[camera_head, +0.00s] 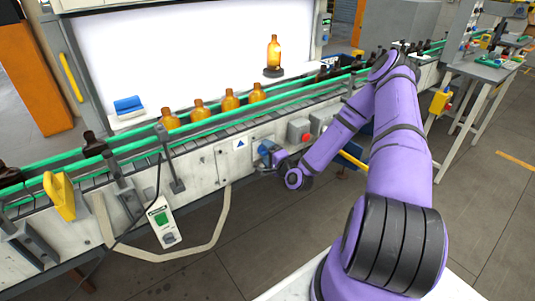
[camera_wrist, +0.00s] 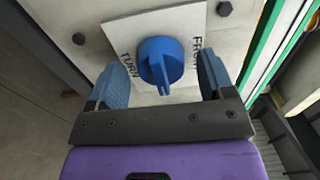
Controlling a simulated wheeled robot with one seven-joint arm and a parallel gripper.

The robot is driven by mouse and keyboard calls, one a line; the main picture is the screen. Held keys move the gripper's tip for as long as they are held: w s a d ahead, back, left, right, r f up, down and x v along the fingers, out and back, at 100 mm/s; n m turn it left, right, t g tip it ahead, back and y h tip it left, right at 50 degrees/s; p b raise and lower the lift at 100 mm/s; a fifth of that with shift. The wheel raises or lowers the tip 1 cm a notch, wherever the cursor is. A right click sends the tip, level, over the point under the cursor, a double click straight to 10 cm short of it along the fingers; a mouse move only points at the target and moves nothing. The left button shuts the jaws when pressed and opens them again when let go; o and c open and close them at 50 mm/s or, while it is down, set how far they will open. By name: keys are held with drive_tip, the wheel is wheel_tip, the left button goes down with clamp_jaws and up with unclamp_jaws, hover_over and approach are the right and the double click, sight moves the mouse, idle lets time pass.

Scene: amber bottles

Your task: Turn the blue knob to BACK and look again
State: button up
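The blue knob (camera_wrist: 162,62) sits on a pale square plate (camera_wrist: 190,22) in the wrist view. Its raised ridge points down in the picture. Black lettering reads "TURN" at the plate's left and what looks like "FRONT" at its right. My gripper (camera_wrist: 162,68) is open, with one blue finger on each side of the knob and a gap to both. In the head view my gripper (camera_head: 268,154) is at the conveyor's side panel, and I cannot tell the knob from the fingers there. An amber bottle (camera_head: 274,54) stands upright on a dark round stand (camera_head: 273,72) before the bright white panel.
Several amber bottles (camera_head: 229,100) stand in a row on the green-railed conveyor, with darker bottles farther along. A red button box (camera_head: 299,131) is right of my gripper. A hand-held meter (camera_head: 163,222) hangs at the lower left. A blue block (camera_head: 128,105) lies by the panel.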

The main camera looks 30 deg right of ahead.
drive_tip(key=s, duration=1)
drive_tip(key=shift+s+d, duration=0.2)
drive_tip(key=shift+s, duration=0.2)
drive_tip(key=a+r+n+g+h, duration=0.15)
drive_tip(key=r+n+g, duration=0.45)
drive_tip(key=r, duration=0.6)
drive_tip(key=a+r+n+g+h, duration=0.1)
drive_tip(key=a+r+n+g, duration=0.3)
drive_tip(key=r+n, duration=0.65)
drive_tip(key=s+a+r+g, duration=0.1)
drive_tip(key=s+a+r, duration=0.2)
drive_tip(key=s+r, duration=0.3)
drive_tip(key=s+a+r+n+g+y, duration=0.1)
drive_tip(key=s+a+r, duration=0.3)
drive_tip(key=s, duration=0.5)
drive_tip(key=s+a+r+y, duration=0.1)
drive_tip(key=s+a+r, duration=0.2)
drive_tip(key=s+r, duration=0.5)
drive_tip(key=shift+s+a+r+g, duration=0.15)
drive_tip(key=shift+s+r+g, duration=0.2)
drive_tip(key=shift+r, duration=0.25)
